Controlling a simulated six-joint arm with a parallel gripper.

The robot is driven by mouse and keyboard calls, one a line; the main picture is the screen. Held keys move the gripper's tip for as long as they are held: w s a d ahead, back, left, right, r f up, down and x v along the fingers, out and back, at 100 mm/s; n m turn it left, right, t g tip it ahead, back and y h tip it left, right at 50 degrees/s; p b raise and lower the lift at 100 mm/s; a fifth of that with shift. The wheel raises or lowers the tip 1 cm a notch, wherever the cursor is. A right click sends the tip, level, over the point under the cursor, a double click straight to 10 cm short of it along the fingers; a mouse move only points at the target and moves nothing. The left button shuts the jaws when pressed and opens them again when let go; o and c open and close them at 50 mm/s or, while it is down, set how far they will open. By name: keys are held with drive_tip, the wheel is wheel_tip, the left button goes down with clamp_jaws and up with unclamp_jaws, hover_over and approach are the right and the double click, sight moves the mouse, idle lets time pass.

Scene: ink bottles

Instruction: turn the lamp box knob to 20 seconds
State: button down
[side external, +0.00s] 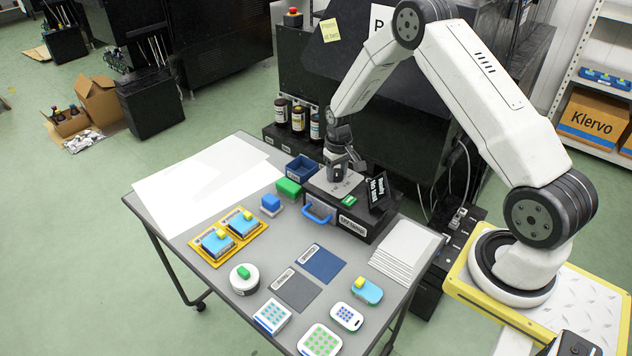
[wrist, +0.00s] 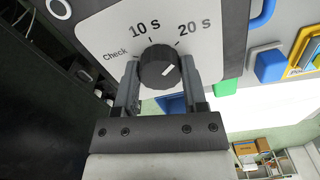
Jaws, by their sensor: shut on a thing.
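The lamp box (side external: 372,222) is a dark box with a grey top plate and a blue handle, at the table's right rear in the side view. In the wrist view its dial plate (wrist: 98,28) reads "Check", "10 s" and "20 s". The round black knob (wrist: 159,64) sits below the labels, between the fingers of my gripper (wrist: 160,72), which is shut on it. A short white mark shows on the knob's lower right, slanting up to the right toward the 20 s side. In the side view my gripper (side external: 343,164) points down at the top plate and hides the knob.
A black sign (side external: 380,190) stands on the box close to my gripper. A dark blue tray (side external: 302,168) and a green block (side external: 288,188) are to the left. White sheets (side external: 190,190) cover the table's left rear.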

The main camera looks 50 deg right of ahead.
sight(337, 172)
drive_tip(key=shift+m, duration=0.5)
drive_tip(key=shift+c, duration=0.7)
unclamp_jaws()
drive_tip(key=shift+r, duration=3.9)
drive_tip(key=shift+a+r, duration=0.1)
